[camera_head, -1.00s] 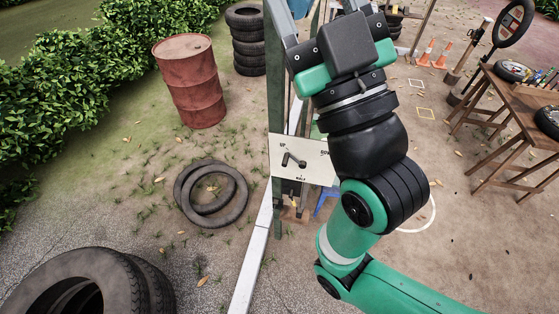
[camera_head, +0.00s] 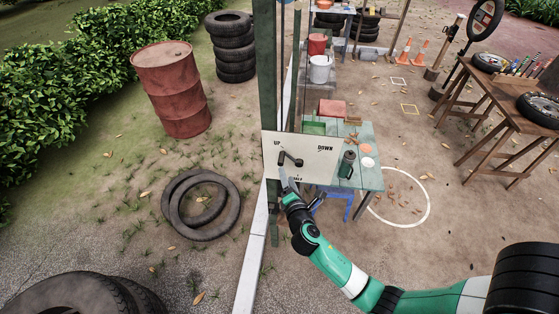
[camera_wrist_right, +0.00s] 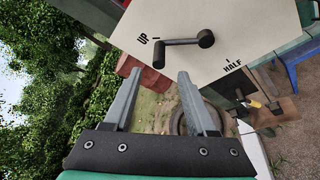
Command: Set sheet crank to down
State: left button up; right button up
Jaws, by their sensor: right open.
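The sheet crank (camera_head: 291,160) is a dark crank on a white panel (camera_head: 345,153) marked UP, HALF and DOWN. In the right wrist view, the crank arm (camera_wrist_right: 182,41) runs from its round hub (camera_wrist_right: 206,38) to a dark handle (camera_wrist_right: 158,55) beside the UP mark. My right gripper (camera_head: 283,172) is just below the handle in the head view. In the right wrist view its two grey fingers (camera_wrist_right: 157,73) are spread and empty. The handle shows just past the fingertips, roughly between them, and looks apart from them. My left gripper is in neither current view.
A green post (camera_head: 266,70) stands at the panel's left edge. Behind the panel is a green table (camera_head: 370,180) with a dark green bottle (camera_head: 346,164). Ground right of the table is mostly clear.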

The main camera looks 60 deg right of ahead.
aim_at(281, 159)
jog(key=b+x, duration=0.1)
jog(key=x, duration=0.9)
jog(key=shift+w+d+b, duration=0.2)
jog(key=shift+w+b, duration=0.05)
jog(key=shift+b, duration=0.15)
grip_shut()
dwell(0.7)
